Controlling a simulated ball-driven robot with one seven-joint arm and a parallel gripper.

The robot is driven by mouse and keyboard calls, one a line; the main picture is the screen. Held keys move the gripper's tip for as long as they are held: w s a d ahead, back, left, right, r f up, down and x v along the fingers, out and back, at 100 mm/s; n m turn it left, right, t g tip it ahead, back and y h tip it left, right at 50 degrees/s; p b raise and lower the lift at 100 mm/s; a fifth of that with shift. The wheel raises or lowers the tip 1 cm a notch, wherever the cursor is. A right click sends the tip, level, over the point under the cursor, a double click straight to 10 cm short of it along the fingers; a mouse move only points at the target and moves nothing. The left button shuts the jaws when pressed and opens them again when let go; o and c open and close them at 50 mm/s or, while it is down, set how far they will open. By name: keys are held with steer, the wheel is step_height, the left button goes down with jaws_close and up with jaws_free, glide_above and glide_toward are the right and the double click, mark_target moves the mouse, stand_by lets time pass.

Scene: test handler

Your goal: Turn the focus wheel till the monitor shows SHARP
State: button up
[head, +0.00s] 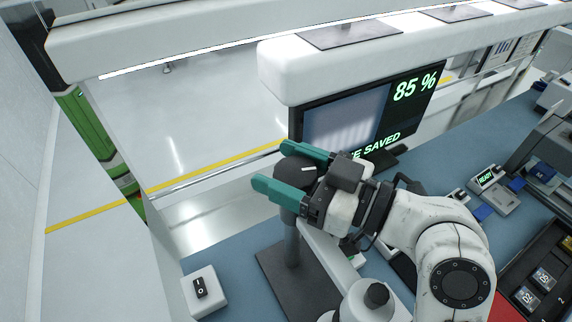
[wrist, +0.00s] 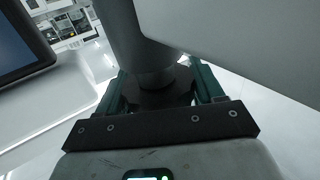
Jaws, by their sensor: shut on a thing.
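The focus wheel (head: 293,171), a dark round knob with a small white mark, sits on a grey upright column. My gripper (head: 277,167) has its two green fingers on either side of the wheel and is shut on it. In the wrist view the dark wheel (wrist: 160,97) shows between the fingers (wrist: 158,88), below the grey column. The monitor (head: 387,105) stands behind, with "85 %" in green at upper right and a lower line ending in "E SAVED". The start of that line is hidden by my gripper. Its left panel shows a blurred, pale striped picture.
A white box with a black rocker switch (head: 200,288) is at lower left. A small device reading "READY" (head: 486,178) and a dark tray (head: 540,275) of labelled parts are at right. A white overhead beam (head: 300,75) hangs close above the monitor.

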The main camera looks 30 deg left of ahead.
steer(key=shift+c, duration=1.3)
steer(key=shift+f, duration=0.1)
steer(key=shift+g+b, duration=0.3)
steer(key=shift+b, duration=0.15)
steer(key=shift+f+n+g+b, duration=0.15)
steer(key=shift+n+g+b, duration=0.15)
steer(key=shift+n+b, duration=0.15)
steer(key=n+g+b, duration=0.1)
steer(key=g+b, duration=0.1)
steer(key=b, duration=0.1)
steer(key=shift+f+n+g+h, duration=0.1)
steer(key=shift+n+g+h, duration=0.2)
steer(key=shift+n+g, duration=0.1)
steer(key=n+g+h+b, duration=0.1)
steer(key=n+g+b, duration=0.1)
steer(key=g+b, duration=0.1)
steer(key=shift+s+d, duration=0.1)
steer(key=shift+s, duration=0.05)
steer(key=shift+s+d+r+n+g+h+b, duration=0.1)
steer(key=shift+r+n+g+h+b, duration=0.05)
steer(key=shift+n+g+h+b, duration=0.75)
steer(key=shift+s+r+n+g+h+b, duration=0.15)
steer(key=shift+n+g+h+b, duration=0.4)
steer(key=shift+g, duration=0.65)
